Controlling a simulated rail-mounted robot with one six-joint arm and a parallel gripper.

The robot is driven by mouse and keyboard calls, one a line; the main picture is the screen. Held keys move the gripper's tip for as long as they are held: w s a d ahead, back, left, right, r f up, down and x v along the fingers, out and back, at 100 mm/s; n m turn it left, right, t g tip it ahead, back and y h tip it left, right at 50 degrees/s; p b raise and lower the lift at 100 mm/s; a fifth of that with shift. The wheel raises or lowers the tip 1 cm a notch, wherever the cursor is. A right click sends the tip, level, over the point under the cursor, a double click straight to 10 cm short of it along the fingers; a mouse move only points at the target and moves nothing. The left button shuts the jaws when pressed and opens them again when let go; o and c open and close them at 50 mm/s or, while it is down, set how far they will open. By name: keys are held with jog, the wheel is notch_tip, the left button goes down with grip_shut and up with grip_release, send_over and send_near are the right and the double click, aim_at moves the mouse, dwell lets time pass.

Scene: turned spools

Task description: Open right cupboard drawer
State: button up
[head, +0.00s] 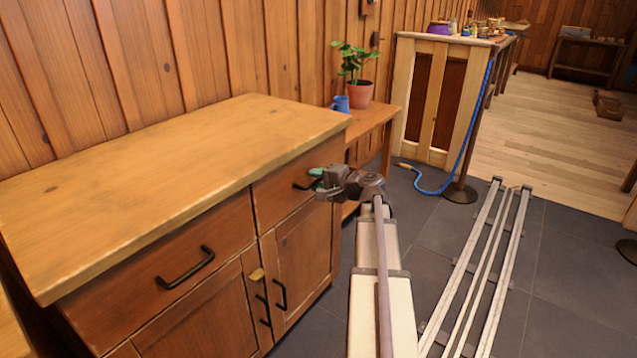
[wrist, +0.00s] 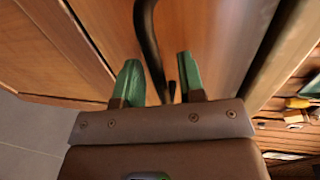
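The wooden cupboard (head: 170,180) stands against the plank wall at the left. Its right drawer (head: 274,206) looks flush with the cupboard front in the head view. The drawer's dark handle (head: 302,187) is partly hidden by my gripper (head: 315,179). In the wrist view my gripper (wrist: 157,68) is open, with a green finger on each side of the dark handle (wrist: 148,38). Gaps show between the handle and both fingers. I cannot tell how deep the handle sits between them.
The left drawer (head: 150,275) has its own dark handle, and doors with handles lie below. A low wooden bench (head: 378,118) with a potted plant (head: 358,90) and blue mug (head: 341,104) stands just beyond the cupboard. Floor rails (head: 485,265) run at the right.

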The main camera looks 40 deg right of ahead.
grip_shut()
jog(key=shift+s, duration=0.1)
dwell(0.4)
